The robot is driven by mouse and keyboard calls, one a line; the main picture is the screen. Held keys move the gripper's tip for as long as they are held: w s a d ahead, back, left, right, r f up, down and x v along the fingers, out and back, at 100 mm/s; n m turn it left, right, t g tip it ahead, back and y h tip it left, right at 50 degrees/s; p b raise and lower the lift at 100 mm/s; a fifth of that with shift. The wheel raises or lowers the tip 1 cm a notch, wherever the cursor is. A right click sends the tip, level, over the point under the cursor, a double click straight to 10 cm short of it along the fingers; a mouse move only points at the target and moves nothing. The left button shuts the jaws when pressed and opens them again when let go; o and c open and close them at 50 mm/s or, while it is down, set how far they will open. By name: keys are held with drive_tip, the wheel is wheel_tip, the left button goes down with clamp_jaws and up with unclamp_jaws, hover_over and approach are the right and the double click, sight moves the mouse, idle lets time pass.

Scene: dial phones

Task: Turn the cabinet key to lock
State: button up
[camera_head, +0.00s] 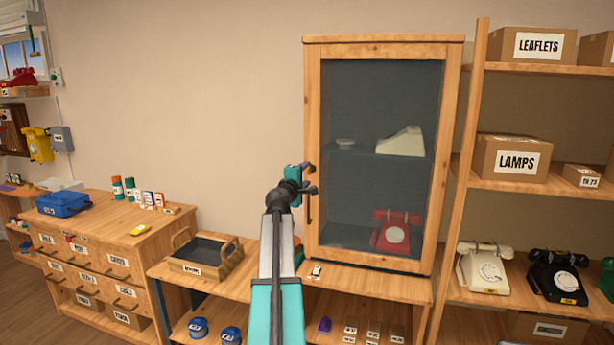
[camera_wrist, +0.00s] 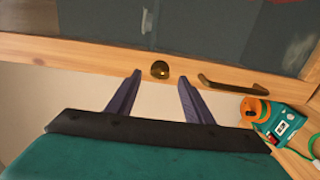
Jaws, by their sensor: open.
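The wooden cabinet (camera_head: 383,50) with a glass door stands on a low wooden bench and its door looks shut. Inside are a red dial phone (camera_head: 396,234) and a cream phone part (camera_head: 401,141). In the wrist view a small round brass piece (camera_wrist: 160,70), which looks like the key or its lock, sits on the door frame beside a dark bar handle (camera_wrist: 233,87). My gripper (camera_wrist: 160,88) is open and empty, with its fingertips just short of the brass piece, one on each side. In the head view my gripper (camera_head: 309,180) covers the lock area.
A teal device with an orange top (camera_wrist: 270,117) is near the handle. A wooden tray (camera_head: 205,262) sits on the bench to the left. Shelves with boxes (camera_head: 511,158) and phones (camera_head: 484,268) stand close on the right.

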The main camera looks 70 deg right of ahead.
drive_tip(key=a+b, duration=0.1)
drive_tip(key=a, duration=0.9)
drive_tip(key=shift+s+a+b, duration=0.25)
drive_tip(key=shift+a+b, duration=0.05)
drive_tip(key=shift+b, duration=0.1)
idle(0.3)
